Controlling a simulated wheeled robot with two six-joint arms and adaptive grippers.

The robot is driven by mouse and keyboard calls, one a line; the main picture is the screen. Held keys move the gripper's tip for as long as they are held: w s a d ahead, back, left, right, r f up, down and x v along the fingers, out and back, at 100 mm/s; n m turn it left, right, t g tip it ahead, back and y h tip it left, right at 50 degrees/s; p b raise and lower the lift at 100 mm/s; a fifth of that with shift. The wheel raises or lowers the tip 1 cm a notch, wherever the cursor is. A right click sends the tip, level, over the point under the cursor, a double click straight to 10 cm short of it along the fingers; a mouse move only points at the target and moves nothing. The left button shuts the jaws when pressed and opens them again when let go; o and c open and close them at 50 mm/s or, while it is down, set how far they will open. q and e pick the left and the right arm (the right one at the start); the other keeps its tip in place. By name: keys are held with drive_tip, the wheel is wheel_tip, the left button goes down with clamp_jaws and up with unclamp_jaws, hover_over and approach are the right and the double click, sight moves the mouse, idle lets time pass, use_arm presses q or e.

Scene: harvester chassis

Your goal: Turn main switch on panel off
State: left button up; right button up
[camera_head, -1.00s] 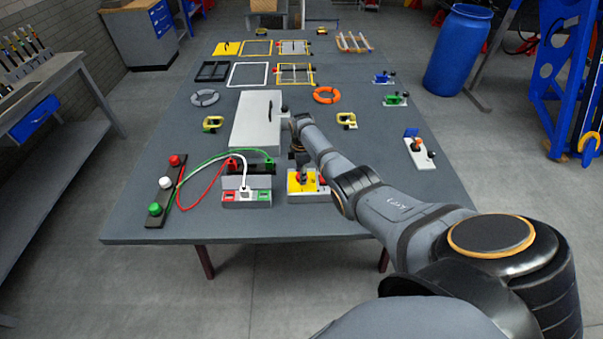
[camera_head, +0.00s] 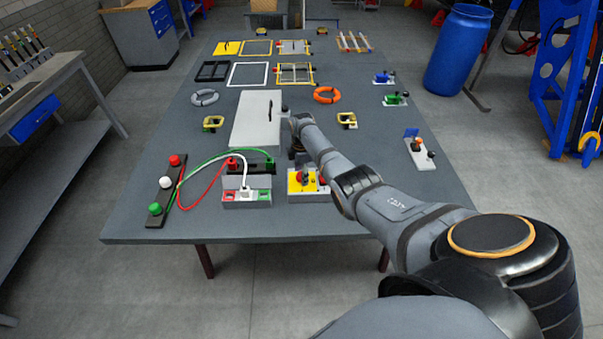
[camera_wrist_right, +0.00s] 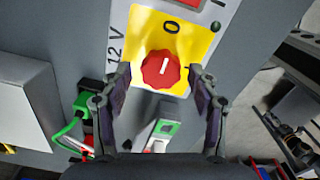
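The panel's yellow plate (camera_wrist_right: 196,48) shows in the right wrist view with a red round switch knob (camera_wrist_right: 160,69), the main switch. The white line on the knob points toward the "0" mark; an "I" mark sits to its right. My right gripper (camera_wrist_right: 160,74) is open, one finger on each side of the knob in this view. I cannot tell whether the fingers touch it. In the head view the yellow panel (camera_head: 295,188) with its red knob (camera_head: 303,176) is near the table's front edge, and my right arm reaches over it. My left gripper is not in view.
A socket box (camera_head: 246,198) with red and green cables stands left of the panel. A white box (camera_head: 256,120) lies behind. A black strip (camera_head: 160,202) with coloured buttons is at the left. The front right of the table (camera_head: 430,190) is mostly clear.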

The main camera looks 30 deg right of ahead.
wheel_tip(320, 180, up, 12)
idle(0.6)
idle(0.4)
